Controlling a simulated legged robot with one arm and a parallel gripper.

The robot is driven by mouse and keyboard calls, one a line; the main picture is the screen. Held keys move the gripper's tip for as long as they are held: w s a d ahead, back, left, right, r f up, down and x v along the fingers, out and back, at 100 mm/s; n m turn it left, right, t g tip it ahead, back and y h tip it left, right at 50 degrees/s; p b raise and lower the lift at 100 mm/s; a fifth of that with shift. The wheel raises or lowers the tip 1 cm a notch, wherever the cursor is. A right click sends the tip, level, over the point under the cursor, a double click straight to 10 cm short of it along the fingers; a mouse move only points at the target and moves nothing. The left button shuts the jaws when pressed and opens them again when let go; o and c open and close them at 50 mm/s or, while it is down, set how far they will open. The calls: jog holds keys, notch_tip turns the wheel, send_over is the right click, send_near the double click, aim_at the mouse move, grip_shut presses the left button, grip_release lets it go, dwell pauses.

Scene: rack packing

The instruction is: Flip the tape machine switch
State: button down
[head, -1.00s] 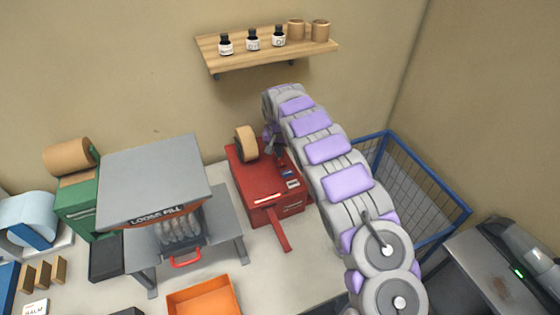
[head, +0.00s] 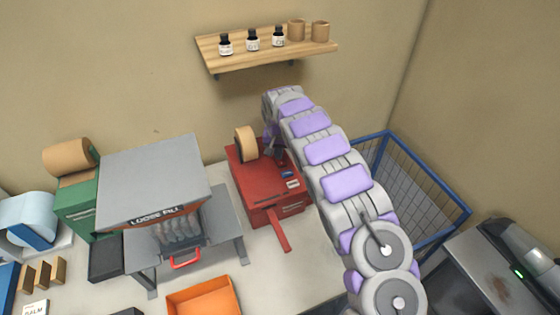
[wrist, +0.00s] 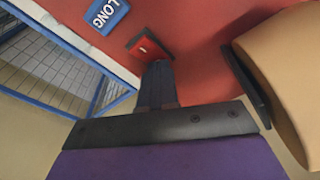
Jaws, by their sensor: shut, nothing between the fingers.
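The red tape machine (head: 262,182) stands on the table with a tan tape roll (head: 246,143) at its back left. In the wrist view a small red switch (wrist: 148,45) in a dark frame sits on the machine's red top, near a blue "LONG" label (wrist: 106,14). My gripper (wrist: 157,68) is shut and empty, its dark fingertips right at the near edge of the switch. I cannot tell whether they touch. In the head view my gripper (head: 273,146) is small beside the tape roll, and the switch cannot be made out there.
A grey "LOOSE FILL" dispenser (head: 153,180) stands left of the machine, and an orange bin (head: 203,298) is in front. A blue wire basket (head: 440,190) is to the right. A wooden shelf (head: 265,52) with bottles and jars hangs above.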

notch_tip(320, 180, up, 7)
jog(key=p, duration=0.1)
jog(key=shift+f+p, duration=0.2)
jog(key=shift+p, duration=0.2)
dwell(0.7)
